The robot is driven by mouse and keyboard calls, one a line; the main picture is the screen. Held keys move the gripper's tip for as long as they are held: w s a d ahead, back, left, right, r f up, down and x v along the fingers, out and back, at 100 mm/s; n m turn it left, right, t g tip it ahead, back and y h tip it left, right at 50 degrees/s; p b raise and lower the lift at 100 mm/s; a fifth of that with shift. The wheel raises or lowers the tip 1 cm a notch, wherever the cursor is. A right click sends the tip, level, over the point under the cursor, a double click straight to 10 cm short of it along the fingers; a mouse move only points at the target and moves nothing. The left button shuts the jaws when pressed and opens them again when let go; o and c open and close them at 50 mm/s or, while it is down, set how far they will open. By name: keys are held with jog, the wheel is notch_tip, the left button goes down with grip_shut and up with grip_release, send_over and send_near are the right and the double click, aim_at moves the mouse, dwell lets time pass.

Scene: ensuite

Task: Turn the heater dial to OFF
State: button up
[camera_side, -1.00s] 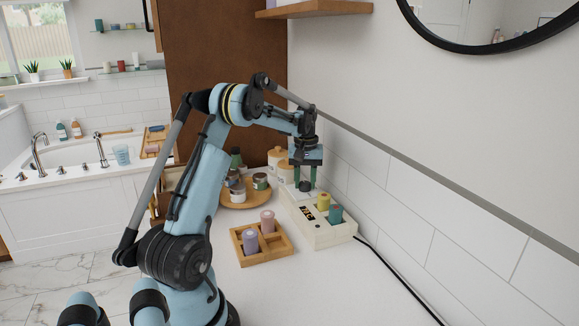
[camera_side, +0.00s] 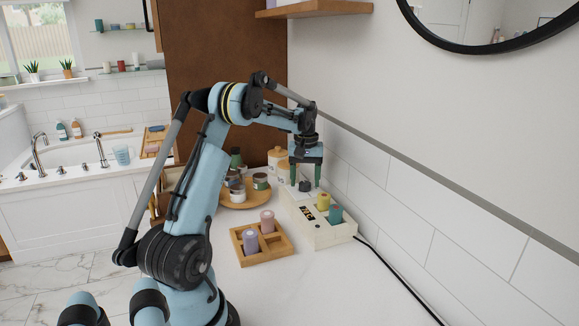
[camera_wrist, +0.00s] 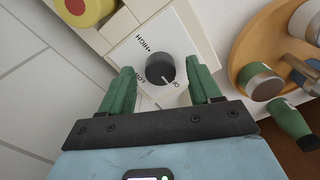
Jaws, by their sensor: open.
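The heater (camera_side: 320,234) is a cream box on the counter near the wall. Its black round dial (camera_wrist: 160,68) sits on a white plate marked HIGH, LOW and OFF. The dial also shows in the side view (camera_side: 305,186). A pale pointer line on the knob faces the lower edge of the plate, around LOW and OFF; I cannot tell exactly which mark it meets. My gripper (camera_wrist: 163,78) is open, with one green finger on each side of the dial and gaps visible between. In the side view my gripper (camera_side: 305,183) points down over the dial.
A round wooden tray (camera_wrist: 246,45) with jars is close beside.

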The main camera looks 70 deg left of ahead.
aim_at(305, 183)
notch_tip(305, 183, up, 11)
jog(key=shift+r, duration=0.2)
dwell(0.5)
